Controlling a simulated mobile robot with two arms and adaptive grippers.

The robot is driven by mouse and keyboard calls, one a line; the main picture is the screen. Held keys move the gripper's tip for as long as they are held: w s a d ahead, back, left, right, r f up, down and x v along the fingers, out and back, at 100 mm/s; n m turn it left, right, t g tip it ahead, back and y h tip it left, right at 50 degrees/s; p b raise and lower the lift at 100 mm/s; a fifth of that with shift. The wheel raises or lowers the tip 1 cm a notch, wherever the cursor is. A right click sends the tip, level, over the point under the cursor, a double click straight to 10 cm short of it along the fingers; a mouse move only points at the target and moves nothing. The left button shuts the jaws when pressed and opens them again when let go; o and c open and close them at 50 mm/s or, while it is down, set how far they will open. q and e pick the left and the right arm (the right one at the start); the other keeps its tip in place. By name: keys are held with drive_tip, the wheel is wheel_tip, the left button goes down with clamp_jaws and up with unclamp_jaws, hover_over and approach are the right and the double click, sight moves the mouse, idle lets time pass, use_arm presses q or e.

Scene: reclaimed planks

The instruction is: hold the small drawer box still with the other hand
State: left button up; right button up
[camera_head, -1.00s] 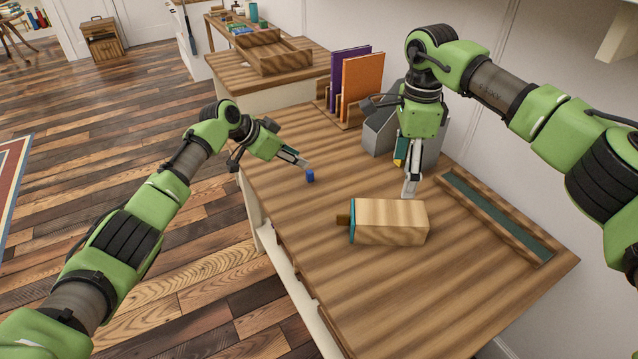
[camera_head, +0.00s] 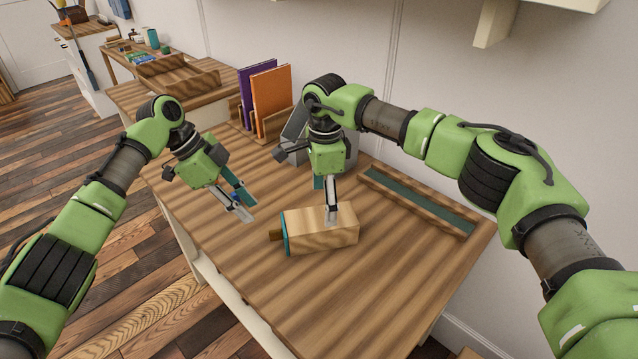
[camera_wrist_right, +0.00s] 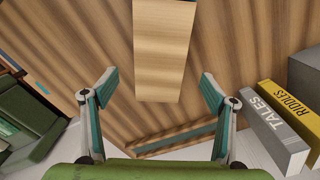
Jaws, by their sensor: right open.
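The small drawer box (camera_head: 325,232) is a light wooden block lying on the plank table, with a teal edge and a brown handle (camera_head: 276,236) at its left end. My right gripper (camera_head: 328,212) points down at the box's far side, its fingers apart. In the right wrist view the box (camera_wrist_right: 165,50) lies ahead, between the lines of the open fingers (camera_wrist_right: 160,80); contact cannot be told. My left gripper (camera_head: 247,208) is low over the table, left of the box and apart from it, its fingers spread. A small blue cube (camera_head: 236,198) shows between them, partly hidden.
Purple and orange books (camera_head: 272,95) stand in a holder at the back, beside a grey bin (camera_head: 343,150) partly behind my right arm. A long tray with a green base (camera_head: 418,200) lies along the wall. The table front is clear.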

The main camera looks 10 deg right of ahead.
sight(321, 228)
wheel_tip(321, 228, down, 6)
drive_tip(key=shift+f, duration=0.25)
drive_tip(key=c, duration=1.4)
drive_tip(key=shift+c, duration=0.2)
